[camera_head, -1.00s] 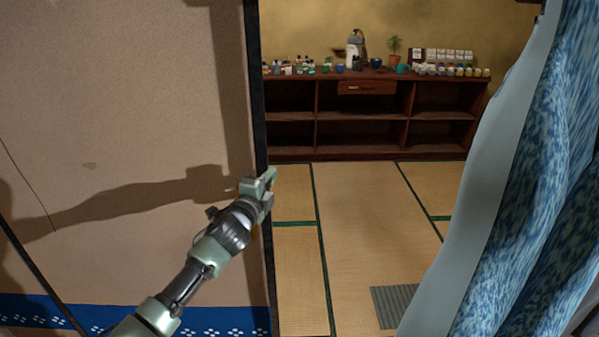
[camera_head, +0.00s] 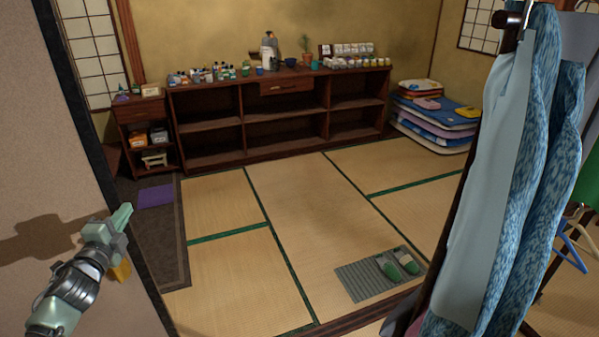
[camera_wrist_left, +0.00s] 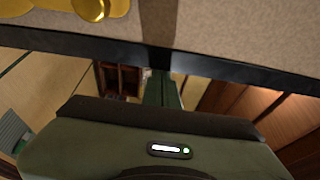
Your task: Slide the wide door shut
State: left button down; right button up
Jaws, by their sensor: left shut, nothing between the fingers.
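The wide door (camera_head: 40,120) is a beige sliding panel with a dark edge at the left of the head view. To its right the doorway stands wide open onto a tatami room. My left gripper (camera_head: 122,217) is shut and empty, in front of the panel close to its dark edge. In the left wrist view the door's dark frame (camera_wrist_left: 100,47) crosses the top, and my left gripper (camera_wrist_left: 162,90) points at it. I cannot tell whether the fingers touch the edge. My right gripper is not in view.
Blue patterned curtains and cloth (camera_head: 490,190) hang at the right side of the opening. Slippers (camera_head: 400,264) lie on a grey mat (camera_head: 358,282) inside near the sill. A low dark shelf (camera_head: 215,140) stands along the back wall. Folded bedding (camera_head: 437,117) is stacked beside it.

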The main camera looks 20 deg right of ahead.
aim_at(28, 229)
pick_arm(q)
jog(key=a, duration=1.2)
jog(key=shift+a+f+b, duration=0.1)
jog(key=shift+a+b, duration=0.2)
jog(key=a+b, duration=0.3)
jog(key=a, duration=0.8)
jog(key=shift+a, duration=0.35)
jog(key=shift+d, duration=0.1)
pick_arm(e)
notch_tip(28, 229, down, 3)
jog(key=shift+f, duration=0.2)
pick_arm(q)
jog(key=shift+d, duration=0.1)
